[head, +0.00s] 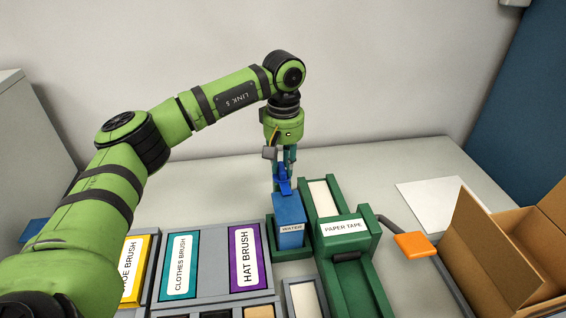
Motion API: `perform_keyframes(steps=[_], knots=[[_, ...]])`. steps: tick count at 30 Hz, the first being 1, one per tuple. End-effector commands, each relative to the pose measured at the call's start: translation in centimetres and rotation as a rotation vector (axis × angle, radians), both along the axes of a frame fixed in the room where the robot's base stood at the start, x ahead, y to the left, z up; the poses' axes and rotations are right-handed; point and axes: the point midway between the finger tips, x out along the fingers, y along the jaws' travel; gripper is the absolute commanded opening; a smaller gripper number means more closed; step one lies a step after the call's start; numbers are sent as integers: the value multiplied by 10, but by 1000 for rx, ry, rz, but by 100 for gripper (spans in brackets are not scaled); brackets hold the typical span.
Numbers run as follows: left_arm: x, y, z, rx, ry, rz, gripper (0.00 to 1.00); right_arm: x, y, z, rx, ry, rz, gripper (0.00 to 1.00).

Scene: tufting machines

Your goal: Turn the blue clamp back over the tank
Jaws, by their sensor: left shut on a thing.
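The blue tank (288,213) with a "WATER" label stands upright beside the green paper tape machine, near the middle of the head view. The blue clamp (284,187) shows just above and behind the tank's top. My left gripper (284,178) points down from above and is shut on the blue clamp. The fingers hide part of the clamp, and I cannot tell its exact angle. My right gripper is not in view.
The green paper tape machine (345,262) is right of the tank. An orange pad (415,245) and an open cardboard box (500,260) are at right.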

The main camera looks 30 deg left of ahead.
Motion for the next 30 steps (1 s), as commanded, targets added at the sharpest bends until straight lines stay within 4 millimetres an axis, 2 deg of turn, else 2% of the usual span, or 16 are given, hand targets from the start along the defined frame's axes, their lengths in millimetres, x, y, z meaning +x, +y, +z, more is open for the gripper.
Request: perform_keyframes(steps=[7, 21, 22, 23, 30], knots=[[-1, -1, -1, -1, 2, -61, 0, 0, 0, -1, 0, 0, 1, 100], [-1, -1, -1, -1, 2, -74, 0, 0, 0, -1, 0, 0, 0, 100], [-1, -1, -1, -1, 2, -74, 37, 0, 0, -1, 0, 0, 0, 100], [-1, -1, -1, -1, 2, -73, 49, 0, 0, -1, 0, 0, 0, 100], [0, -1, 0, 0, 1, -71, 49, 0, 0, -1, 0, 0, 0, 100]])
